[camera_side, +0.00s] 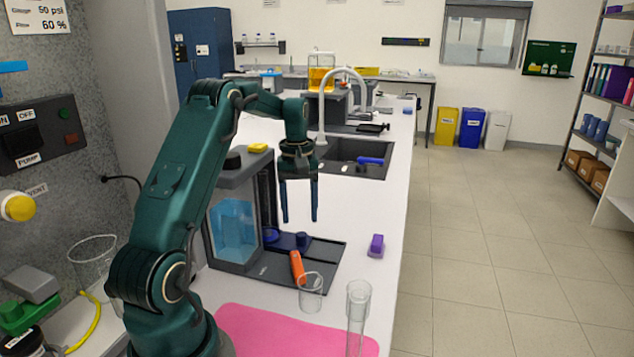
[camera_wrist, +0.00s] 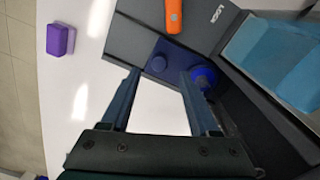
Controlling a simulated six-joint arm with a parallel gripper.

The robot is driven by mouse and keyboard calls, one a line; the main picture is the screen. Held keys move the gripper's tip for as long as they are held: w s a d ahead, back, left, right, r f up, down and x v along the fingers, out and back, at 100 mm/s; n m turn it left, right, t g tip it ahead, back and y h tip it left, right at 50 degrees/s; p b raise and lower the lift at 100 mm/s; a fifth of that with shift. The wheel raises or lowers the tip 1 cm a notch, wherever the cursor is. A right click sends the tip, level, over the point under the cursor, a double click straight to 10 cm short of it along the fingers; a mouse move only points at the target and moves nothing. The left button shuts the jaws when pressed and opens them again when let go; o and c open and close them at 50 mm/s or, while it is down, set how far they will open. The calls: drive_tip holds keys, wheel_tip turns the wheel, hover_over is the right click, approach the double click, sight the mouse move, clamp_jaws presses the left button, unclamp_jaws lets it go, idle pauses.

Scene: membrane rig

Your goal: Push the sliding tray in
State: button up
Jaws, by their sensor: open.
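The membrane rig (camera_side: 239,170) is a grey housing with a clear front and a light blue block inside. A flat dark blue piece with a short round knob, apparently the sliding tray (camera_side: 286,241), sits at its foot on a dark grey base (camera_side: 322,256). In the wrist view the tray (camera_wrist: 176,61) lies just beyond the fingertips, with a brighter blue round part (camera_wrist: 204,77) at its right. My gripper (camera_side: 300,217) points down, open and empty, above the tray area. It also shows in the wrist view (camera_wrist: 160,74). I cannot tell how far the tray is out.
An orange piece (camera_side: 297,266) lies on the base, near a clear beaker (camera_side: 310,292). A purple block (camera_side: 376,245) lies on the white bench to the right. A clear cylinder (camera_side: 357,318) stands nearer, by a pink mat (camera_side: 290,332). The sink (camera_side: 352,155) is behind.

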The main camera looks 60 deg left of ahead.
sight(301, 233)
drive_tip(key=n, duration=0.4)
drive_tip(key=shift+r+n, duration=0.1)
drive_tip(key=shift+n, duration=0.3)
drive_tip(key=shift+d+f, duration=0.1)
drive_tip(key=shift+f, duration=2.3)
drive_tip(key=shift+w, duration=0.1)
drive_tip(key=shift+c, duration=0.3)
clamp_jaws()
